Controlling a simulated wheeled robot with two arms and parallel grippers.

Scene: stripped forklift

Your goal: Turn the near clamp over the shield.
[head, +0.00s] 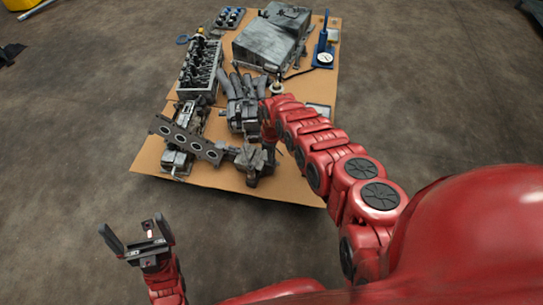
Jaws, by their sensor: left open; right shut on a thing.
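A grey plate with a row of round holes (185,138) lies across parts at the left front of the cardboard. I cannot tell whether this is the shield. Grey clamp-like metal parts (252,160) sit at the plate's right end, close to the near edge; the near clamp is too small to make out surely. My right gripper (254,118) is at the end of the red arm, among dark parts right of the plate. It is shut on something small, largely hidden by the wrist. My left gripper (133,228) is open and empty, in front of the cardboard's near left corner.
The cardboard sheet (290,186) also bears an engine head (199,68), dark curved pipes (238,86), a large grey housing (270,40) and a blue stand with a gauge (325,55).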

